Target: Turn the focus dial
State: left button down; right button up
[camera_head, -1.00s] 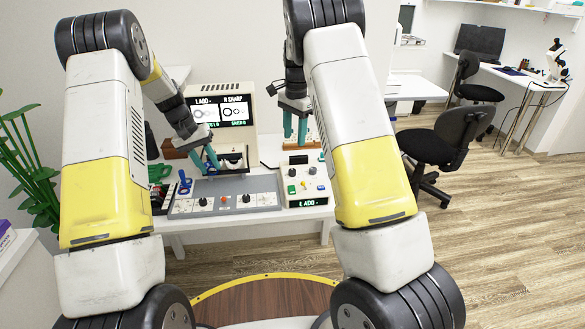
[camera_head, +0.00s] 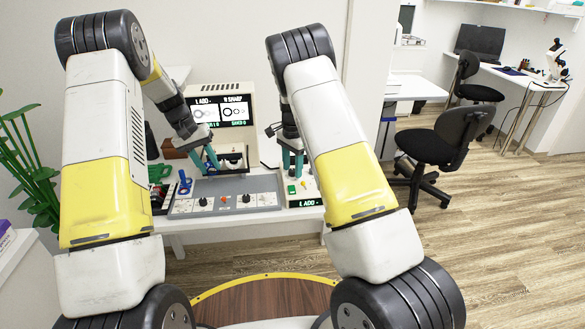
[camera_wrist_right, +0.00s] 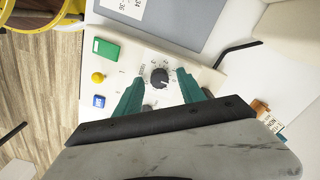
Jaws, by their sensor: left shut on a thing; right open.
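A black dial (camera_wrist_right: 159,78) with a white pointer line sits on a white scale plate of the control box in the right wrist view. My right gripper (camera_wrist_right: 160,88) is open, with one green finger on each side of the dial; I cannot tell if they touch it. In the head view my right gripper (camera_head: 292,166) is over the control box (camera_head: 305,190) and hides its dial. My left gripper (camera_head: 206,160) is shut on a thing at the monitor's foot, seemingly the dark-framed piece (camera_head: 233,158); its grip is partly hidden.
The monitor (camera_head: 222,110) shows "L ADD" and "R SHARP" panels. A grey panel with several knobs (camera_head: 245,198) lies left of the control box.

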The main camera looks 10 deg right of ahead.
jog(key=shift+f, duration=0.15)
grip_shut()
dwell(0.4)
jog(key=n, duration=0.4)
jog(key=shift+n, duration=2.2)
grip_release()
